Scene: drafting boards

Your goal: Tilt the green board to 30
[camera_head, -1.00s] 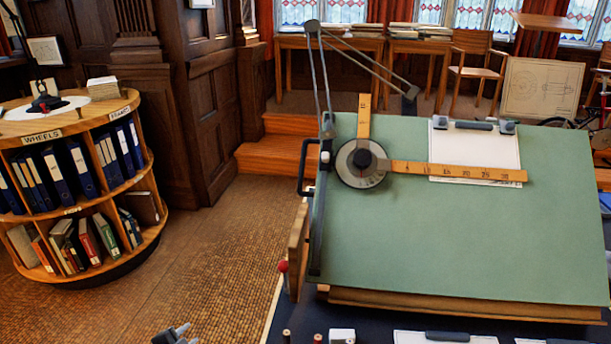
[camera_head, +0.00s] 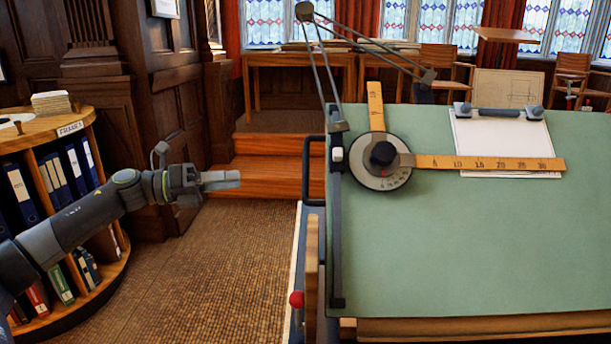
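The green board (camera_head: 450,250) fills the right side of the view, its surface sloping down toward me. A black handle (camera_head: 305,172) sticks out from its left edge. A red knob (camera_head: 296,299) sits low at its left side, by a wooden side piece (camera_head: 312,265). No tilt scale can be read. My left gripper (camera_head: 222,180) is in the air left of the board, pointing right, clear of the handle and holding nothing visible. Its fingers overlap from this side, so their gap is hidden. My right gripper is out of view.
A drafting arm with a round head (camera_head: 381,161) and wooden rulers (camera_head: 480,162) lies on the board. A clipped white sheet (camera_head: 502,140) is at its top. A round bookcase (camera_head: 45,130) stands at left, behind my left arm. Open floor (camera_head: 215,260) lies between bookcase and board.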

